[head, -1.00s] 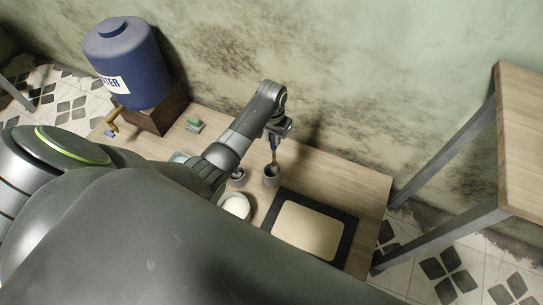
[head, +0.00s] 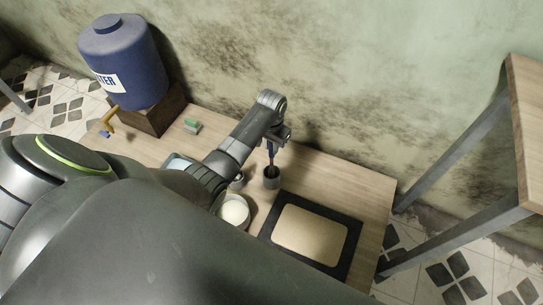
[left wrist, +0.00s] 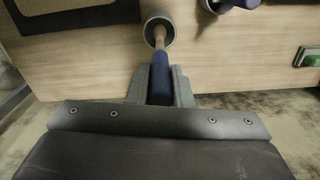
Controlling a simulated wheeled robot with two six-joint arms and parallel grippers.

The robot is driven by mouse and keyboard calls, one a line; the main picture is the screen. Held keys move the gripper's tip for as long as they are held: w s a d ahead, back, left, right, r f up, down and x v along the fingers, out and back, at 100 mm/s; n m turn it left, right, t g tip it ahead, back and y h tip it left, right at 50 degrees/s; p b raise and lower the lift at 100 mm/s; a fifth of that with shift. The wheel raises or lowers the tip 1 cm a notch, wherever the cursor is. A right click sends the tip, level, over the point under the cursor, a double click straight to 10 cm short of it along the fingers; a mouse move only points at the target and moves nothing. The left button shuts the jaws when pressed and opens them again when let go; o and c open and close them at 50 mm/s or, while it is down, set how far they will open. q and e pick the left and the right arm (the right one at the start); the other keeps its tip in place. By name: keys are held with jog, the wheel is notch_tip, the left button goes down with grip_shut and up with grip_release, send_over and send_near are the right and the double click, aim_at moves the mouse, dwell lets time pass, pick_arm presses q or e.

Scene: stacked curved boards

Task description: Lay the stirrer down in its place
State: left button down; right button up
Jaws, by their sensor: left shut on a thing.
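The stirrer (head: 271,153) has a blue handle and a thin brownish shaft. My left gripper (head: 275,140) is shut on the blue handle, which shows between the fingers in the left wrist view (left wrist: 161,72). The stirrer stands nearly upright, its lower end inside a small grey cup (head: 271,182), also seen in the left wrist view (left wrist: 150,18). The tip is hidden in the cup. My right gripper is not in view.
A dark-framed tan board (head: 350,243) lies right of the cup. A white-filled bowl (head: 234,211) and another small grey cup (head: 238,182) stand to the left. A green block (head: 192,126) and blue water barrel (head: 125,65) are farther left. Wall behind.

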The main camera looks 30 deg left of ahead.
aim_at(271, 153)
pick_arm(q)
notch_tip(271, 153, down, 3)
jog(key=shift+r+b, duration=0.15)
jog(key=shift+b, duration=0.5)
jog(key=shift+f, duration=0.95)
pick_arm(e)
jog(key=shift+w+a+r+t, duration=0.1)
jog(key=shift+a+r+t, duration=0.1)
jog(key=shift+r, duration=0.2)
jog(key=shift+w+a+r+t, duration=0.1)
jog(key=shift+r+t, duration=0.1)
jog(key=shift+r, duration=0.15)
pick_arm(q)
jog(key=shift+f, duration=0.15)
jog(key=c, duration=1.3)
grip_release()
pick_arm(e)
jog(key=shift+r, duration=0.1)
